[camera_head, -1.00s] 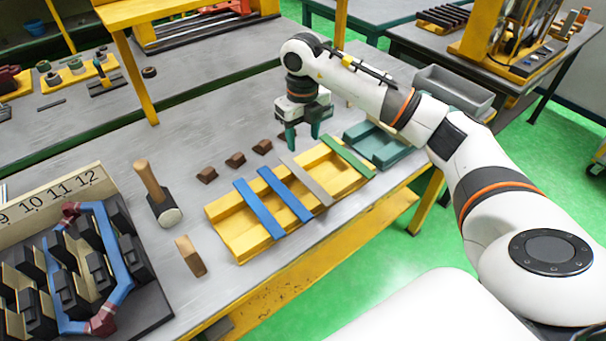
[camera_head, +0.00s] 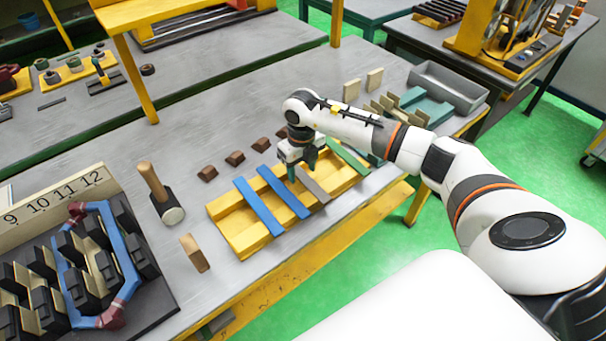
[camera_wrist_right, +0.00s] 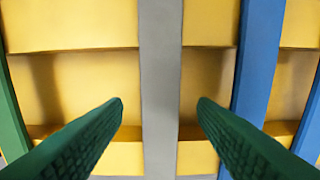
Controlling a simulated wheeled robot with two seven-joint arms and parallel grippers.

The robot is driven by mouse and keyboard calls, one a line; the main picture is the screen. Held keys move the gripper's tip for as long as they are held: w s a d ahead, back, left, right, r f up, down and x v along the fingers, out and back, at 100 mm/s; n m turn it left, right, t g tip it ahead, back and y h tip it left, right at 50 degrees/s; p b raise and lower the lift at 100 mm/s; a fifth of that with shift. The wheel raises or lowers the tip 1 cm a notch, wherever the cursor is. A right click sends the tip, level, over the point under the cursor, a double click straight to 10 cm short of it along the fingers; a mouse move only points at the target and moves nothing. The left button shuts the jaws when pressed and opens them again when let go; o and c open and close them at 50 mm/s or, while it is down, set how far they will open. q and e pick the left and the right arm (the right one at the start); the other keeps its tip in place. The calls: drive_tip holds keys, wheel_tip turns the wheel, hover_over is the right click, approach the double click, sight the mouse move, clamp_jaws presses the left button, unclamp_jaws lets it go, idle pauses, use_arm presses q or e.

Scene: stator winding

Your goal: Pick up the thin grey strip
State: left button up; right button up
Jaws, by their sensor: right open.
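The thin grey strip (camera_head: 314,187) lies across the yellow tray (camera_head: 226,209), between a blue strip (camera_head: 285,193) and the green strip (camera_head: 348,157). In the right wrist view the grey strip (camera_wrist_right: 160,85) runs up the middle of the picture. My right gripper (camera_head: 302,176) is just above the strip's far part in the head view. Its two green fingers (camera_wrist_right: 159,104) are apart, one on each side of the strip, with nothing held. The gripper hides the strip's far end in the head view. My left gripper is not in view.
A second blue strip (camera_head: 258,206) lies across the tray's left part. Several brown blocks (camera_head: 235,158) stand behind the tray. A mallet (camera_head: 162,197) and a wooden block (camera_head: 194,253) are to its left, and the slotted stator (camera_head: 70,265) is further left. A grey bin (camera_head: 448,88) stands at the back right.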

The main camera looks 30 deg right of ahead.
drive_tip(key=shift+c, duration=0.4)
clamp_jaws()
